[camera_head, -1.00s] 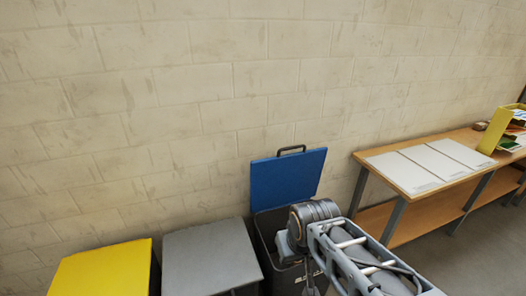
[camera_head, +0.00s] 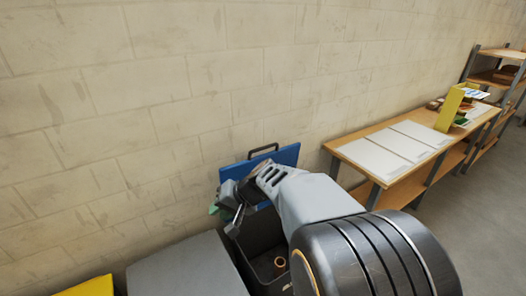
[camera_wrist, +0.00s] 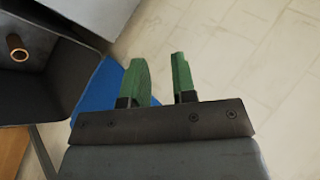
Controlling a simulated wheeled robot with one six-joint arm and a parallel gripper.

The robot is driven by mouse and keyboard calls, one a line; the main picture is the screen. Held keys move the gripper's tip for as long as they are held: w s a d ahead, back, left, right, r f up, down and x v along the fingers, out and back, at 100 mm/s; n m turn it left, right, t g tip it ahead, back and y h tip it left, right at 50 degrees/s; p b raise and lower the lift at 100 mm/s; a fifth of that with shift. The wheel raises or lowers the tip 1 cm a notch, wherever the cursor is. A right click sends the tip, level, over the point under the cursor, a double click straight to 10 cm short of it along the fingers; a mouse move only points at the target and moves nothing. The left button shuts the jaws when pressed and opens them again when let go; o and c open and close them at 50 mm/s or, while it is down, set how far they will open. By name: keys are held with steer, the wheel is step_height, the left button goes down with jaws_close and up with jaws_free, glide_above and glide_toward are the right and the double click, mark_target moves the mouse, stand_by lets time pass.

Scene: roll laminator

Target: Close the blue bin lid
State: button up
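The blue bin lid (camera_head: 286,155) stands raised, tilted back toward the wall, with a dark handle (camera_head: 263,149) on its top edge. The dark bin (camera_head: 248,268) below it is open. My gripper (camera_head: 219,212) is in front of the lid's left part in the head view and covers much of it. In the wrist view my gripper (camera_wrist: 160,70) has two green fingers apart with nothing between them. Part of the blue lid (camera_wrist: 98,90) shows left of and behind the fingers. Whether the gripper touches the lid cannot be told.
A brown tube (camera_head: 280,263) lies in the bin. A grey bin top (camera_head: 185,270) and a yellow one (camera_head: 88,287) stand to the left. A wooden table (camera_head: 352,152) with white sheets stands right. The block wall is close behind the lid.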

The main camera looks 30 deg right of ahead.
steer(key=w+d+m+t, duration=0.4)
steer(key=w+d+t, duration=0.15)
steer(key=d, duration=0.25)
steer(key=m+t+h+b, duration=0.2)
steer(key=m+t+h, duration=0.3)
steer(key=m+h, duration=0.25)
glide_toward(263, 148)
steer(key=shift+m, duration=0.45)
steer(key=w+p, duration=0.1)
steer(key=w, duration=0.2)
steer(key=w+f+p, duration=0.1)
steer(key=w, duration=0.3)
steer(key=w+d+p, duration=0.1)
steer(key=w, duration=0.2)
steer(key=shift+w+f, duration=0.2)
steer(key=shift+f, duration=0.1)
steer(key=shift+c, duration=0.2)
jaws_close()
